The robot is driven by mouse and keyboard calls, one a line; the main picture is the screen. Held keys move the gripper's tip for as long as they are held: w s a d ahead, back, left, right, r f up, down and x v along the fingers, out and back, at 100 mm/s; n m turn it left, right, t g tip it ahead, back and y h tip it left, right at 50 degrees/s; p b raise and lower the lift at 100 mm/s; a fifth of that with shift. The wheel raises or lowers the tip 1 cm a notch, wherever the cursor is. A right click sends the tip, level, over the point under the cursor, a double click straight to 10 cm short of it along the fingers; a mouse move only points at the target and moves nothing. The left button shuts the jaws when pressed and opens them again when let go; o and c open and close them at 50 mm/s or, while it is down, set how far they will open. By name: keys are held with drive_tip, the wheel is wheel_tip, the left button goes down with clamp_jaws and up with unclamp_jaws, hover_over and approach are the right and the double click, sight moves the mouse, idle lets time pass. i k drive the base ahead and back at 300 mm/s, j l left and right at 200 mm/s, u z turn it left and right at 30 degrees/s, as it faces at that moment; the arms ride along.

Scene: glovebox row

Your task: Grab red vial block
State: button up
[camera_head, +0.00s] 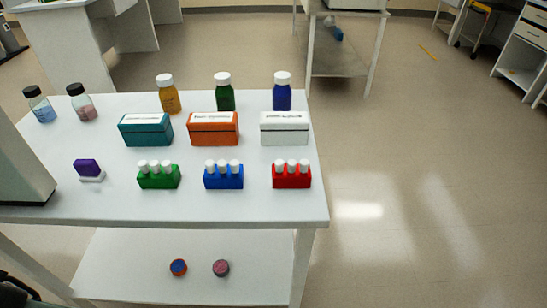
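The red vial block (291,180) sits upright on the white table (200,206), near its right end. It holds several white-capped vials in a row. A blue vial block (223,180) stands to its left, and a green vial block (158,179) stands further left; both also hold white-capped vials. My gripper is not in view, so its state and its place relative to the red block do not show.
Behind the blocks stand a teal box (146,130), an orange box (214,129) and a white box (285,128). Several capped bottles (224,95) line the back. A purple-and-white item (88,169) lies at left. Floor (400,200) right of the table is clear.

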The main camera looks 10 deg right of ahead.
sight(292, 174)
drive_tip(key=z, duration=0.45)
drive_tip(key=i+l+u, duration=0.15)
drive_tip(key=l+u, duration=0.25)
drive_tip(key=l, duration=1.15)
drive_tip(key=k+l+u, duration=0.1)
drive_tip(key=l+u, duration=0.25)
drive_tip(key=l, duration=1.15)
